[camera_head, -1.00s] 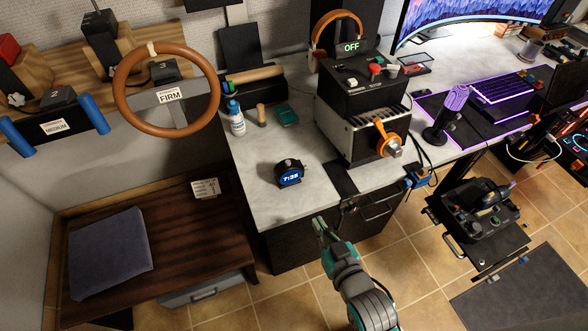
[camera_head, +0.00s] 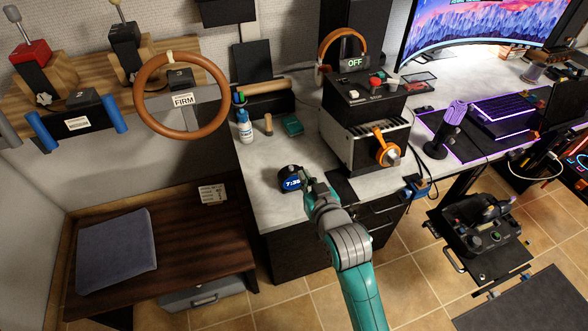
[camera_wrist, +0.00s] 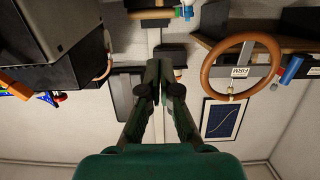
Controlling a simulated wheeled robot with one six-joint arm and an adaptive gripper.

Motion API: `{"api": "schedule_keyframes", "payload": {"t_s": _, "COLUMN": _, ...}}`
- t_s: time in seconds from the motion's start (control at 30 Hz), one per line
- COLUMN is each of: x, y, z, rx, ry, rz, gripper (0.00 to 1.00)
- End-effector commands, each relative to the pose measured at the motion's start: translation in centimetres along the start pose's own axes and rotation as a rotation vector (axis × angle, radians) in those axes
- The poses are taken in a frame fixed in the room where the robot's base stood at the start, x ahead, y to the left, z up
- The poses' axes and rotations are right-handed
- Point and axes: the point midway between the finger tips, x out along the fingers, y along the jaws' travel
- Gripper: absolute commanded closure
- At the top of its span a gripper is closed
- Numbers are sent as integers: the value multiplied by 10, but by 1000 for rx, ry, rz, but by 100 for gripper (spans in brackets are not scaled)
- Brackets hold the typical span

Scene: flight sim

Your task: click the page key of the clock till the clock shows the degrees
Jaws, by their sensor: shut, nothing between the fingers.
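The clock (camera_head: 289,180) is a small dark round-bodied clock with a lit blue-white display, standing on the light grey desk top (camera_head: 262,205). Its display reads a time starting "7:3"; the last digit is partly covered by my gripper. My gripper (camera_head: 307,176) is at the clock's right side in the head view; whether it touches the clock cannot be told. The page key cannot be made out. In the wrist view my gripper (camera_wrist: 160,64) has its fingertips together with nothing between them, and the clock does not show there.
A white-and-blue bottle (camera_head: 245,127), a small wooden-handled item (camera_head: 268,124) and a teal box (camera_head: 292,126) stand behind the clock. A black machine with an orange handle (camera_head: 384,150) stands to the right. A steering wheel (camera_head: 182,95) is at left.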

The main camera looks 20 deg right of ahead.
Motion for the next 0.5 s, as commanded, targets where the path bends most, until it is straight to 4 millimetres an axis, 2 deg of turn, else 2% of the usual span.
{"api": "schedule_keyframes", "payload": {"t_s": 0.27, "x": 1, "y": 0, "z": 0, "rx": 0, "ry": 0, "rz": 0, "gripper": 100}}
{"api": "schedule_keyframes", "payload": {"t_s": 0.37, "x": 8, "y": 0, "z": 0, "rx": 0, "ry": 1, "rz": 0, "gripper": 100}}
{"api": "schedule_keyframes", "payload": {"t_s": 0.5, "x": 27, "y": 0, "z": -1, "rx": 0, "ry": 1, "rz": 0, "gripper": 100}}
